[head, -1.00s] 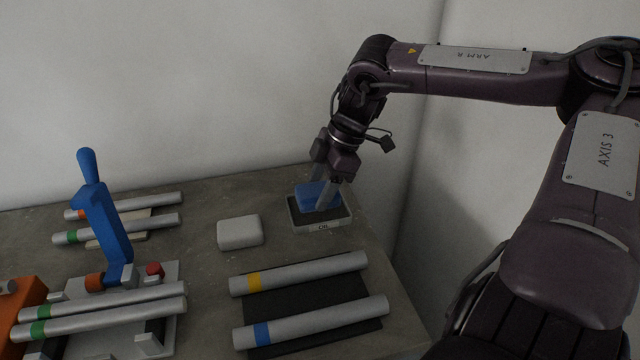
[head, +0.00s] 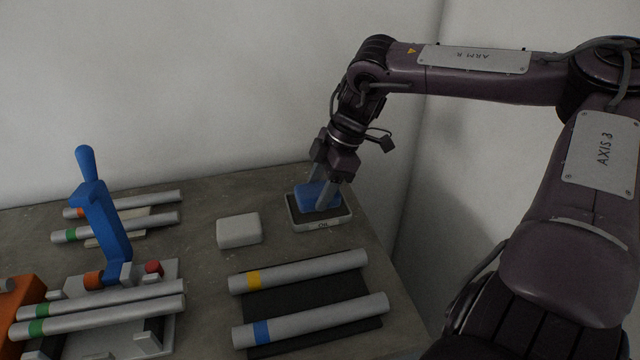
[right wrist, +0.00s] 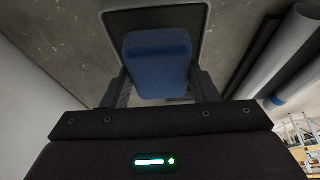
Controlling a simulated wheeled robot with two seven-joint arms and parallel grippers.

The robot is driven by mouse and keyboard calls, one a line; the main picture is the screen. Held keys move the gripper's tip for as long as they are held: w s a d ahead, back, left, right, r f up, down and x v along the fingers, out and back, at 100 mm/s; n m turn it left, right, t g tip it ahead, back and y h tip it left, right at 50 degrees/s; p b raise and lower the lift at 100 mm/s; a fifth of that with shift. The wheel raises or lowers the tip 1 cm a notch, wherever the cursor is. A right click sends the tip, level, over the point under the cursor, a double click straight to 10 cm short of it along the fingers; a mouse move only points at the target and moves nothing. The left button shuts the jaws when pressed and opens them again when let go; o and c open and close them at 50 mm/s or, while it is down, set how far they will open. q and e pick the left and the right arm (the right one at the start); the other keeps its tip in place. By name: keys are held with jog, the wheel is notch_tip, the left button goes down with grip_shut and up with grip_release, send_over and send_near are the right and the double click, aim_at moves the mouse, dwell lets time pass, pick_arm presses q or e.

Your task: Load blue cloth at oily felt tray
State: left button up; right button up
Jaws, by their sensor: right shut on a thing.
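The blue cloth (head: 317,196) is a folded block at the oily felt tray (head: 318,225), a light-rimmed tray with a dark inside near the table's far right corner. My right gripper (head: 325,200) points down there, shut on the blue cloth with one finger on each side. The right wrist view shows the cloth (right wrist: 157,62) between the fingers, in front of the tray's dark felt (right wrist: 195,17). I cannot tell whether the cloth touches the felt. My left gripper is not in view.
A pale block (head: 239,231) lies left of the tray. Tubes with yellow (head: 305,271) and blue (head: 315,321) bands lie on a black mat nearer me. A wall rises behind.

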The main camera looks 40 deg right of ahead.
aim_at(320, 189)
jog(key=shift+f, duration=0.4)
dwell(1.3)
jog(key=shift+r+p, duration=2.95)
jog(key=shift+r, duration=0.55)
jog(key=shift+r, duration=0.1)
